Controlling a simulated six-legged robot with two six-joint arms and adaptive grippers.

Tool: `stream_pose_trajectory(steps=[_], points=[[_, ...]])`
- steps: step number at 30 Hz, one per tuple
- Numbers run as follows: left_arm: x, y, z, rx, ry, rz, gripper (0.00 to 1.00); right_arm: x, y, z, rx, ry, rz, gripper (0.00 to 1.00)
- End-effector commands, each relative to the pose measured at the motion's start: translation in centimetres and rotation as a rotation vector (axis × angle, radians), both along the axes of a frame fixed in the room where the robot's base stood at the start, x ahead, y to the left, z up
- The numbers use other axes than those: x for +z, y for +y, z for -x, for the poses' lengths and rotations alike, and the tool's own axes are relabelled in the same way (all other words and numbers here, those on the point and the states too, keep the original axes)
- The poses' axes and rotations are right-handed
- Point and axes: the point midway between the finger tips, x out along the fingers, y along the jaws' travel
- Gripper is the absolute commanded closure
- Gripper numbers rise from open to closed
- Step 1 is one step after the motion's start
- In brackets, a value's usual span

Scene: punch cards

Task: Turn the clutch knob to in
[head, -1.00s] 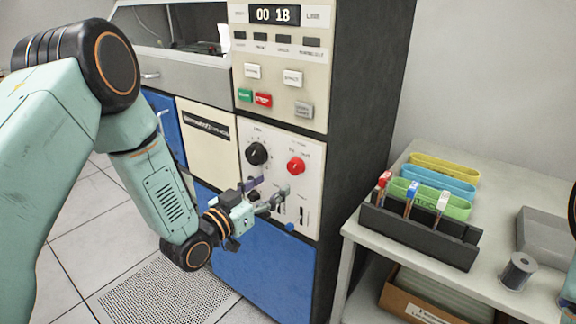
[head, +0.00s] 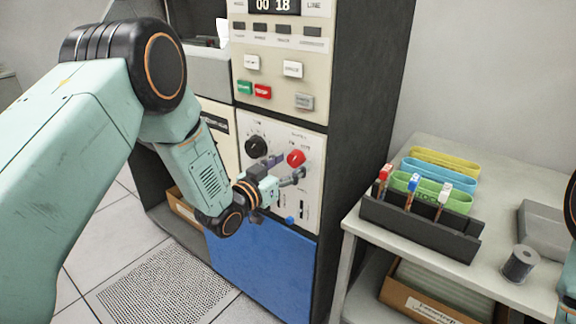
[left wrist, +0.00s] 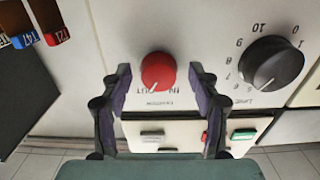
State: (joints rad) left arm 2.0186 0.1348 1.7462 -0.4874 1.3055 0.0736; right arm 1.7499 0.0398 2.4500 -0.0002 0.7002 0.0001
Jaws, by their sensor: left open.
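The red clutch knob (head: 296,158) is on the cream control panel (head: 312,146) of the dark cabinet. In the left wrist view the red knob (left wrist: 158,72) lies between my two dark finger tips, with a gap on each side. Upside-down IN and OUT labels show just below it there. A small pale mark shows on the knob's lower edge. My left gripper (head: 287,168) is open in front of the panel, just below the knob; it also shows in the left wrist view (left wrist: 160,78). I cannot tell the exact depth of the fingers. My right gripper is out of view.
A black numbered dial (head: 256,146) sits left of the red knob; it shows right of it in the left wrist view (left wrist: 271,63). Green (head: 244,87) and red (head: 263,91) buttons are above. A table (head: 350,226) with a dark rack (head: 420,230) stands right.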

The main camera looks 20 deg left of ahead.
Motion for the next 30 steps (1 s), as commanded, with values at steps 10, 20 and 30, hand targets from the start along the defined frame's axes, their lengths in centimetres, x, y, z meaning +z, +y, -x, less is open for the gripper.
stream_pose_trajectory(steps=[10, 20, 30], points=[[0.00, 0.12, 0.00, 0.000, 0.000, -0.001, 0.63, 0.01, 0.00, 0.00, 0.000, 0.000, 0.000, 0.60], [-0.01, 0.11, -0.01, 0.001, 0.001, -0.001, 0.91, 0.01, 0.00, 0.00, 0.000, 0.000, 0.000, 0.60], [0.02, 0.08, -0.01, 0.000, 0.015, 0.042, 0.93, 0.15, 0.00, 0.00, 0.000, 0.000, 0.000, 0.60]])
